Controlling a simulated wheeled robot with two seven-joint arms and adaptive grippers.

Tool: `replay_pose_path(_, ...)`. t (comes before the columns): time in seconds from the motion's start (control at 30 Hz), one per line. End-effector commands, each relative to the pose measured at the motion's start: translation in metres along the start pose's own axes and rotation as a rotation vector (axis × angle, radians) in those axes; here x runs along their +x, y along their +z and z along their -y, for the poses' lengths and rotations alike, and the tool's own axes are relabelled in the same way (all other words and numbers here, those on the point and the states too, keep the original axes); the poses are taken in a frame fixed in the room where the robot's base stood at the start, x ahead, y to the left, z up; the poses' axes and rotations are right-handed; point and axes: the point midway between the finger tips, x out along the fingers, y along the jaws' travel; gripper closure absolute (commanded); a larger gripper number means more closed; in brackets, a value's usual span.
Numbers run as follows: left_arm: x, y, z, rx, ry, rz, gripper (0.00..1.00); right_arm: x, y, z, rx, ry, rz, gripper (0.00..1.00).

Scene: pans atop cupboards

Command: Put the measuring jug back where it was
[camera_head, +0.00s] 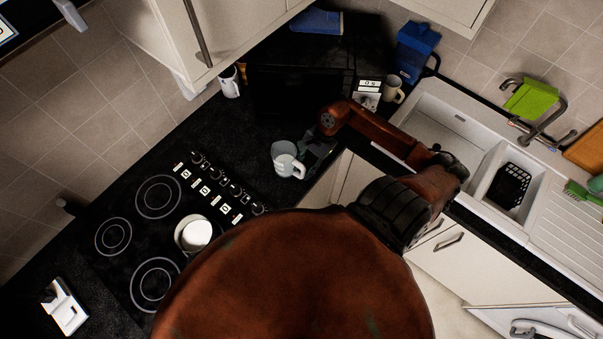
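The measuring jug (284,152), pale and see-through with a white handle, is on or just above the dark worktop, between the hob and the microwave. My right arm reaches in from the lower right, and its dark gripper (308,160) is at the jug's right side, close to or touching it. The fingertips are small and partly hidden, so I cannot tell whether they are closed on the jug. My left gripper is not in view.
A black hob (150,240) with a white pot (194,234) lies to the left. A black microwave (290,92) stands behind the jug. A mug (393,91), a blue container (414,48) and the sink (440,110) are to the right. Cupboards (220,35) hang above.

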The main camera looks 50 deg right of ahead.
Motion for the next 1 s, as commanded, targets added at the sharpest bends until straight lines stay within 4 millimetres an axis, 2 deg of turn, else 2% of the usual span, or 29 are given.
replay_pose_path(0.2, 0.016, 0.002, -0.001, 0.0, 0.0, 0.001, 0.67, -0.046, -0.003, 0.0, -0.002, 0.001, -0.007, 0.71)
replay_pose_path(0.43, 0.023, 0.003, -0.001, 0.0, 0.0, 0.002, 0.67, -0.081, -0.002, 0.0, 0.0, 0.0, -0.003, 0.71)
replay_pose_path(0.6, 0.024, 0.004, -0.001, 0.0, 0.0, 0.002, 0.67, -0.09, -0.001, 0.0, 0.001, 0.0, 0.0, 0.71)
replay_pose_path(1.0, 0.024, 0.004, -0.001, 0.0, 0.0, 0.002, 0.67, -0.091, 0.0, 0.0, 0.001, -0.001, 0.0, 0.71)
